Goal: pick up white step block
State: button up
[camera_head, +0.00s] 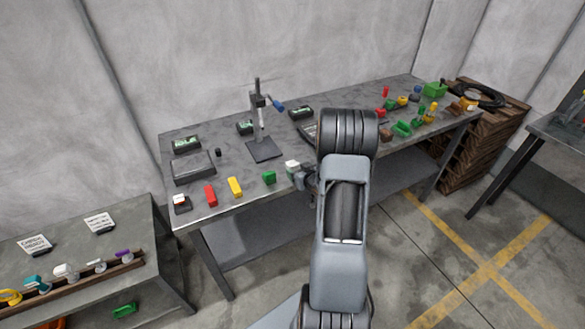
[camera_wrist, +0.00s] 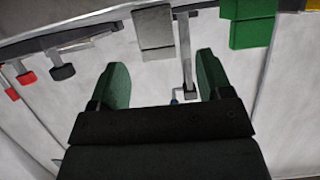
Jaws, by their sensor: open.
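The white step block (camera_head: 292,167) stands near the front edge of the grey workbench (camera_head: 226,158), just right of a green block (camera_head: 269,177). In the wrist view the white step block (camera_wrist: 153,30) is at the top centre, its stepped face showing. My gripper (camera_head: 303,178) is at the bench's front edge close to the block, partly hidden by my arm. In the wrist view my gripper (camera_wrist: 161,66) has its two green-lined fingers spread wide with nothing between them. The block appears beyond the fingertips, roughly in line with the gap and apart from both fingers.
A yellow block (camera_head: 235,187) and a red block (camera_head: 210,195) stand farther left along the edge. A stand (camera_head: 262,145) rises behind. Several small coloured objects crowd the bench's right end.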

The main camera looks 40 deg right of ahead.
aim_at(296, 167)
jog(key=shift+p+x, duration=0.85)
jog(key=shift+x, duration=2.55)
jog(key=shift+d, duration=0.15)
jog(key=c, duration=1.2)
jog(key=shift+r, duration=0.1)
jog(key=shift+c, duration=0.2)
